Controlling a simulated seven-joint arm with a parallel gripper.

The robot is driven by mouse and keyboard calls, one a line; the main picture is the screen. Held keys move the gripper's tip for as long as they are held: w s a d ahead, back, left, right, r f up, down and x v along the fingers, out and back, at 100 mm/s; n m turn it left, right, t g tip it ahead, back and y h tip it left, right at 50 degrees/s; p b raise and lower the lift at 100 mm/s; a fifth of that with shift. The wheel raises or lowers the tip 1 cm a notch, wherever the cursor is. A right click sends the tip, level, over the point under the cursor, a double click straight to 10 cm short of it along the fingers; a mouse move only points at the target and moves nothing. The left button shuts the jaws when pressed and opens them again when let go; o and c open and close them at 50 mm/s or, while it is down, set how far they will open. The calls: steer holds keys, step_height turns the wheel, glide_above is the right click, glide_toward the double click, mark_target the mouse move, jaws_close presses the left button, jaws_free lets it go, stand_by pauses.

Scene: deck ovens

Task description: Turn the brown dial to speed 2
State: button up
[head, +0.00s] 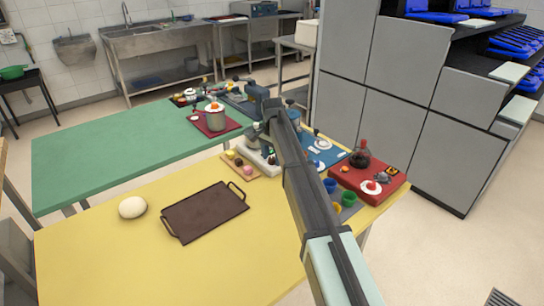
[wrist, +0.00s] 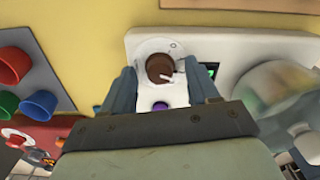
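In the wrist view a round brown dial (wrist: 159,67) with a white pointer sits on the white panel (wrist: 143,43) of a machine. The pointer is toward the dial's lower right. The speed marks are too small to read. My gripper (wrist: 163,84) is open, with one blue-grey finger on each side of the dial; I cannot tell whether either finger touches it. A purple button (wrist: 160,106) lies just below the dial, and a small green display (wrist: 209,71) is to its right, partly hidden by the right finger. In the head view my arm hides the dial.
A blurred, rounded grey part (wrist: 275,90) is right of the fingers. Red, green and blue cups (wrist: 38,105) stand at the left. In the head view a brown tray (head: 205,212) and a pale dough ball (head: 132,207) lie on the yellow table (head: 90,255).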

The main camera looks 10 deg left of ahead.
mark_target(272, 158)
step_height(272, 158, up, 14)
stand_by(0.8)
steer(key=shift+f, duration=0.1)
